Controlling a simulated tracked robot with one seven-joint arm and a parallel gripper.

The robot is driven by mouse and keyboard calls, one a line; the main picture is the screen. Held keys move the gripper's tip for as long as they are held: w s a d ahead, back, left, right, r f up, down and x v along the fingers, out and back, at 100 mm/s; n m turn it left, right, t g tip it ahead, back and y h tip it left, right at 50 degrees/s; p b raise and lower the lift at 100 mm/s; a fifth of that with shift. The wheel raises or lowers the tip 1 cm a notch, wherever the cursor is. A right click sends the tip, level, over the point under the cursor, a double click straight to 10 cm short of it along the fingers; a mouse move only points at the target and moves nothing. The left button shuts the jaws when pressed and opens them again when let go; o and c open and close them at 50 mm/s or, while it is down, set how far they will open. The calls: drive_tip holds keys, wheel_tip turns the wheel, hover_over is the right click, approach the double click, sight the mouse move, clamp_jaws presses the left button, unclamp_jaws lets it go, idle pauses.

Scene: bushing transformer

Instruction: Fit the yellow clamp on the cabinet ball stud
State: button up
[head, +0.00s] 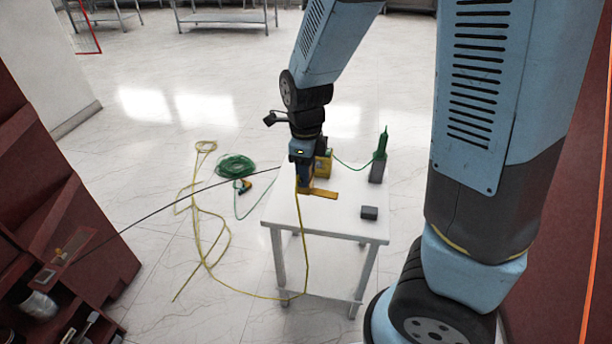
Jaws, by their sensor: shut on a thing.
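My gripper (303,180) points down over the white table and is shut on the yellow clamp (321,192), whose flat yellow part sticks out to the right of the fingers. A yellow cable hangs from it past the table's front edge. I cannot tell whether the clamp touches the tabletop. The dark red cabinet (100,225) stands at the left, apart from my gripper. A small panel (68,245) shows on it, with a small yellowish part; I cannot make out the ball stud.
The white table (340,222) bears a grey block (369,212), a green upright device (382,148) and a yellow box (323,165). Yellow cable (206,147) and coiled green cable (236,166) lie on the floor. A thin dark line runs from the cabinet towards my gripper.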

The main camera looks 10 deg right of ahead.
drive_tip(key=shift+r, duration=0.35)
